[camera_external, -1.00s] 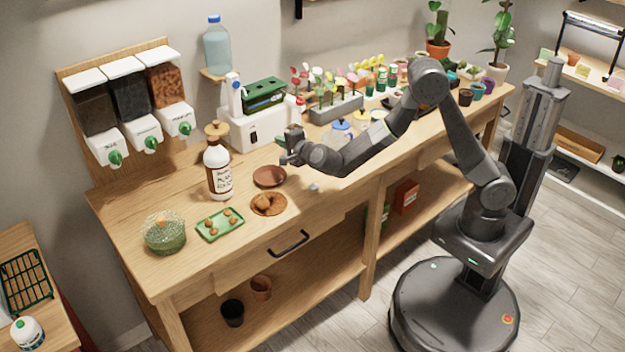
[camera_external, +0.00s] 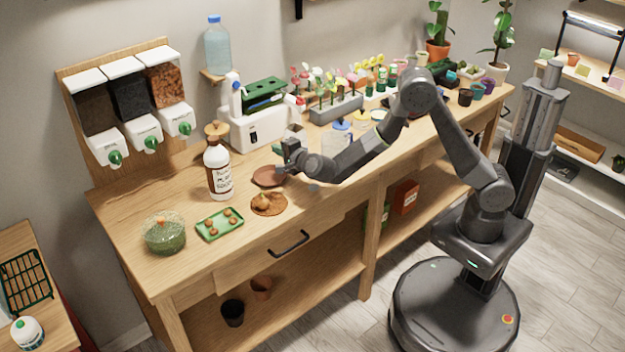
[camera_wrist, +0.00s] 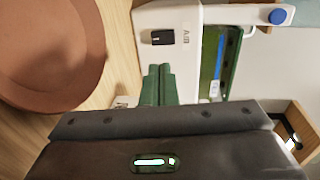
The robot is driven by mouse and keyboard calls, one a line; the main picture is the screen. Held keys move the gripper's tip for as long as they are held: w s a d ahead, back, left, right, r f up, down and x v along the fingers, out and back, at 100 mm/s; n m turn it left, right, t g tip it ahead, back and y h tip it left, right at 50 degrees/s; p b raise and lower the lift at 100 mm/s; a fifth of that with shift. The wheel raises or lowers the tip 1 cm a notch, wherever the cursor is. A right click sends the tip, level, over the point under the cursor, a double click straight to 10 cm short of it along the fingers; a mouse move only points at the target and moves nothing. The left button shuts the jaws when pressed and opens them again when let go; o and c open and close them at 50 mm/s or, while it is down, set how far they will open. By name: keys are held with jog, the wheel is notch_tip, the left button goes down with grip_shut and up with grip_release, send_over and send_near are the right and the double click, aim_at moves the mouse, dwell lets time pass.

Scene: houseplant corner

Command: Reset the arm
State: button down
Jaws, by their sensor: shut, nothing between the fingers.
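My gripper (camera_external: 283,160) is above the middle of the wooden workbench (camera_external: 190,270), in front of the white machine with a green top (camera_external: 252,130). It is shut and holds nothing. My arm reaches in from the right, with its elbow high. In the wrist view, the green fingers of my gripper (camera_wrist: 158,84) are together, with the white machine (camera_wrist: 185,40) beyond them. A brown saucer (camera_external: 268,177) lies on the bench just below and left of my gripper; it also fills the upper left of the wrist view (camera_wrist: 45,50).
A white bottle with a label (camera_external: 218,170), a green tray (camera_external: 219,225), a brown dish (camera_external: 268,207) and a green glass jar (camera_external: 164,234) stand on the left half of the bench. Dispensers (camera_external: 135,110) hang behind. A planter of colourful flower picks (camera_external: 335,107) stands behind my arm.

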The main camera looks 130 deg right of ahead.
jog(key=shift+a+r, duration=0.15)
jog(key=shift+a, duration=0.35)
